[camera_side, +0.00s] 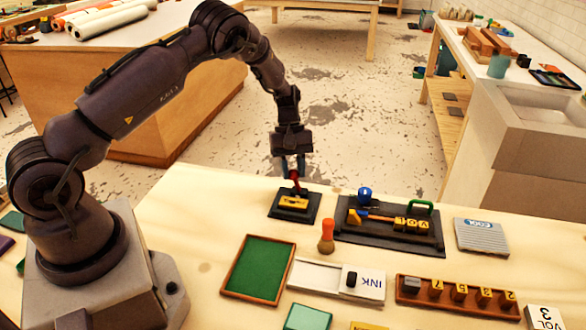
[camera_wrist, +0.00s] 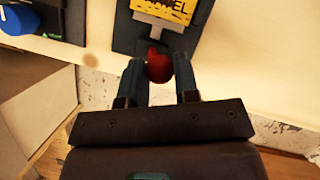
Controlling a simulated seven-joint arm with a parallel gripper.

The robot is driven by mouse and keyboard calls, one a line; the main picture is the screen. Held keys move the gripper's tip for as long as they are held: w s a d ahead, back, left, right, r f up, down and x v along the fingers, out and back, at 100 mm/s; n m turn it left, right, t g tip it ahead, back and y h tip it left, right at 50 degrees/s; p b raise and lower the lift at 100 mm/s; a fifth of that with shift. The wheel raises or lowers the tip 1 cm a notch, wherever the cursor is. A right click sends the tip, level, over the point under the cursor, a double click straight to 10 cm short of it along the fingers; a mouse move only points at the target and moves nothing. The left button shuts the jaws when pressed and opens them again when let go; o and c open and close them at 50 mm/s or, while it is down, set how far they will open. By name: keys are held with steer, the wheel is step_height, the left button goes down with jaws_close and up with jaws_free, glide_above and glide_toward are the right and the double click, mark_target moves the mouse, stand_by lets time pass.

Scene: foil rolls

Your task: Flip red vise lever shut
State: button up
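The vise (camera_side: 293,204) is a dark square base with a yellow labelled block on it, at the far edge of the table. Its red lever (camera_side: 294,182) stands up from the base on the side away from the camera. My gripper (camera_side: 293,163) points down over the lever with a finger on each side of it. In the wrist view the round red lever knob (camera_wrist: 159,67) fills the gap between the fingertips of my gripper (camera_wrist: 159,70). Whether the fingers press on it I cannot tell. The vise's yellow plate (camera_wrist: 172,8) is partly cut off at the top.
A black tray (camera_side: 365,238) with a blue knob, yellow letter blocks and a green handle lies just right of the vise. A red-orange stamp (camera_side: 327,236) stands nearer the camera. A green pad (camera_side: 258,266) and an ink box (camera_side: 336,280) lie in front.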

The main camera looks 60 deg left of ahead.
steer(key=c, duration=0.3)
steer(key=shift+s+a+f+t+h, duration=0.15)
steer(key=shift+s+a+t+h, duration=0.15)
steer(key=shift+t+h, duration=0.3)
steer(key=o, duration=0.9)
steer(key=v, duration=1.3)
